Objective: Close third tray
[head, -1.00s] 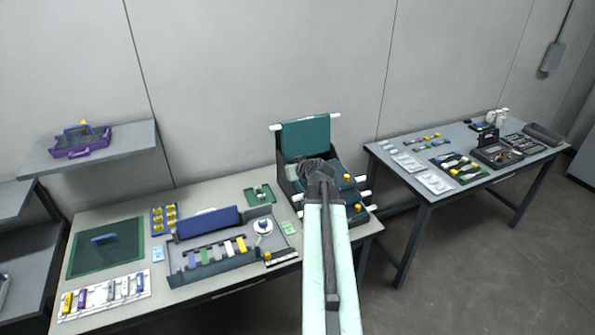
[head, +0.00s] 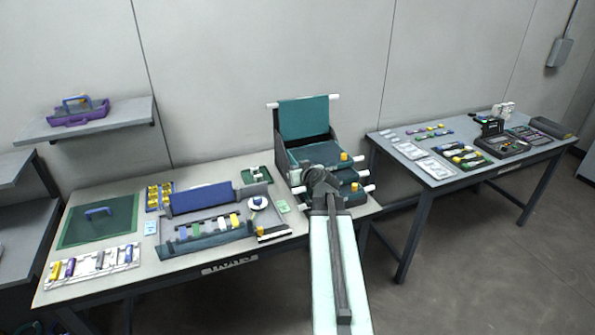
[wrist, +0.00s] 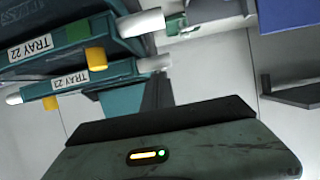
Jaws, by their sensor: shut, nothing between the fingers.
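A dark stand holds a stack of hinged teal trays. The top tray (head: 303,118) stands upright against the back. Lower trays (head: 325,153) lie flat, with yellow knobs (head: 344,157) at the front and white pegs at the sides. In the wrist view, trays labelled TRAY 22 (wrist: 32,48) and TRAY 23 (wrist: 70,79) show tilted at upper left, with a yellow knob (wrist: 96,58). My gripper (head: 312,174) is in front of the stack's left part, shut and empty, and hides some of the trays. I cannot tell whether it touches one.
The stand is on a workbench (head: 130,185) with a grey splice tray (head: 185,245), a green mat (head: 100,220) and small parts to the left. A second table (head: 425,178) with tools stands to the right. Clear floor lies in front.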

